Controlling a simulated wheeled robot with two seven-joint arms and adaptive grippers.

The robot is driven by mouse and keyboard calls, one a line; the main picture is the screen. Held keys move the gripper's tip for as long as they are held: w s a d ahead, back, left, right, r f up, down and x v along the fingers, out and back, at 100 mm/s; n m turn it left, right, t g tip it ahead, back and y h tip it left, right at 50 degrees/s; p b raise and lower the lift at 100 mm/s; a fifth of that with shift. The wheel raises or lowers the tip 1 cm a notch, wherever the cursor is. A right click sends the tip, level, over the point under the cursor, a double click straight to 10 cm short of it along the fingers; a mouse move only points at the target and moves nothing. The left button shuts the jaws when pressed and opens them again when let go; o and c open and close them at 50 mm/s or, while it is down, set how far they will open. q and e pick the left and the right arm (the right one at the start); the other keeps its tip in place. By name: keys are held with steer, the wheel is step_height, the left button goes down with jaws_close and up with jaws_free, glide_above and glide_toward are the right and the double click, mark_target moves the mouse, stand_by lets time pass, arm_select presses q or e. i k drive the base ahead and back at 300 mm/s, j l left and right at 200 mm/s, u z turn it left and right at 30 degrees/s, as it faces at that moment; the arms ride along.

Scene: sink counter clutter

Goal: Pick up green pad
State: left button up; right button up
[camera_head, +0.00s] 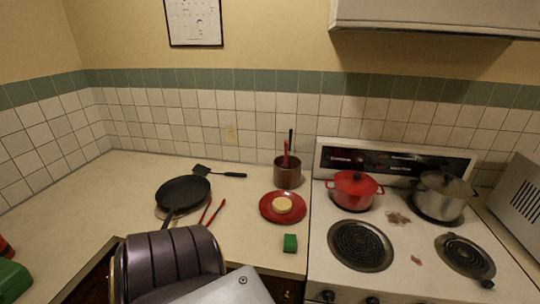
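The green pad (290,243) is a small green block. It lies on the beige counter, near the front edge and just left of the stove. It is in front of the red plate (267,209), apart from it. Nothing touches or covers it from above. Neither of my grippers shows in the head view, so their state is hidden.
A pale round item (282,205) sits on the plate. Behind stands a brown pot (287,177) with utensils. A black pan (183,192), a spatula (202,170) and red tongs (213,217) lie left. The stove (405,252) bears a red pot (354,191) and a steel pot (441,202).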

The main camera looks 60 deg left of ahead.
mark_target(289, 244)
steer(key=j+u, duration=0.1)
steer(key=u, duration=1.5)
steer(key=k+j, duration=0.05)
steer(key=j, duration=0.05)
